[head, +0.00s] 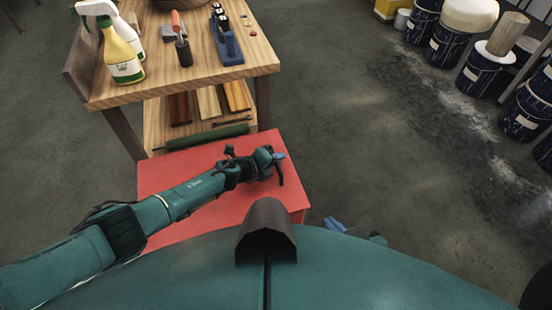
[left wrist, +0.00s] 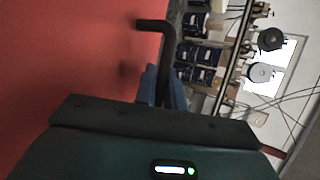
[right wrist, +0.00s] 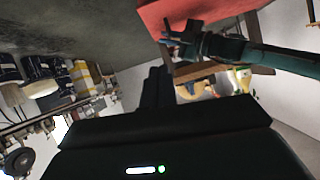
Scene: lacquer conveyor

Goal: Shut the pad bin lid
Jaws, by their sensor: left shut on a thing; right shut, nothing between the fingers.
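The red pad bin lid (head: 175,170) spreads as a broad red panel in front of the wooden bench in the head view. It fills the left of the left wrist view (left wrist: 65,60). A bent black bar handle (left wrist: 156,25) stands out from it. My left gripper (head: 276,160) is shut on this handle; its blue fingers (left wrist: 163,88) sit on both sides of the bar. My right gripper (head: 338,225) is shut and empty, low beside my body, apart from the lid. The bin's body is hidden, so I cannot tell the lid's angle.
Dark paint buckets (head: 481,73) line the right. The floor (head: 390,150) between is clear.

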